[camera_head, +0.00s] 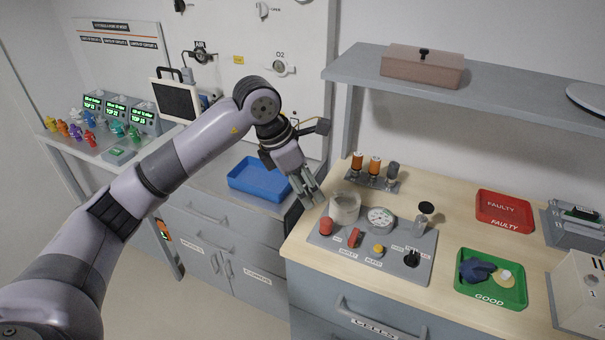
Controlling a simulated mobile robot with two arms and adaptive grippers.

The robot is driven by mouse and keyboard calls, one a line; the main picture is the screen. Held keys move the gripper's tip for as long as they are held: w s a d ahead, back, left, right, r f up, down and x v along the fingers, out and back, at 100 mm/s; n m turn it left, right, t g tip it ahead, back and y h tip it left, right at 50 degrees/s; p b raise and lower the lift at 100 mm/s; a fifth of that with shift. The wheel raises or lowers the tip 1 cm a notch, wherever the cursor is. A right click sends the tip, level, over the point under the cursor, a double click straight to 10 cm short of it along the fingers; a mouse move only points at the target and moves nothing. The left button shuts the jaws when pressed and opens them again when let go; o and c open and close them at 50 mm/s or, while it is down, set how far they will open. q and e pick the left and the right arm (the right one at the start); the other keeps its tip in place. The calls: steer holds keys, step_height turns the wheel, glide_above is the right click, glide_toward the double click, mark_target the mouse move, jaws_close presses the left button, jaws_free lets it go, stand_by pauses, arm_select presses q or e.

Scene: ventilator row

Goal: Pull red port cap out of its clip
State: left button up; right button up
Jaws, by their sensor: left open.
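A grey test board (341,252) lies on the wooden worktop. A red round cap (326,226) stands at its left edge, and a smaller red piece (355,237) sits just right of it. I cannot tell which is the port cap, and no clip can be made out clearly. My left gripper (311,193) is open and empty, pointing down above the left edge of the worktop. It is behind and left of the red cap, apart from it. My right gripper is not in view.
A clear jar (345,207), a round gauge (381,218) and a dark-topped knob (426,208) stand on the board close by. A rack with orange spools (375,166) is behind. A green GOOD tray (490,292) and red FAULTY tray (504,211) lie right. A shelf (350,68) overhangs the back.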

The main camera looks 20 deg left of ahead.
mark_target(327, 220)
arm_select(q)
steer(key=p+x, duration=0.2)
steer(key=x, duration=1.2)
steer(key=shift+d+p, duration=0.15)
steer(key=shift+p, duration=0.25)
jaws_close()
steer(key=c, duration=0.7)
jaws_free()
jaws_close()
steer(key=shift+r, duration=0.25)
steer(key=shift+r+p, duration=0.7)
steer(key=shift+r, duration=0.7)
